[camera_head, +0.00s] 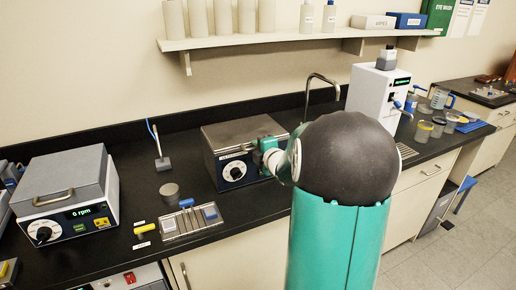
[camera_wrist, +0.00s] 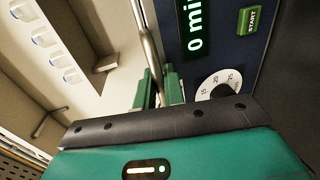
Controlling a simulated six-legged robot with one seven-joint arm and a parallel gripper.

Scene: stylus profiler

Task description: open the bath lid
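The bath (camera_head: 225,165) is a box with a dark front panel and a dial, standing on the black bench left of centre in the head view. Its grey metal lid (camera_head: 240,130) lies flat on top and looks closed. A metal bar handle (camera_wrist: 147,40) runs along the lid's front. My gripper (camera_wrist: 160,88) is at the bar, with one green finger on each side. The fingers look closed on the bar, though their tips are partly hidden. In the head view my gripper (camera_head: 265,150) is at the lid's front right, and my arm covers what is behind it.
The bath's display (camera_wrist: 195,25), START button (camera_wrist: 248,20) and dial (camera_wrist: 218,85) are close to my gripper. A second lidded device (camera_head: 68,195) stands at the left. A tray (camera_head: 190,222) with coloured-handled items lies in front. A shelf (camera_head: 290,40) hangs above.

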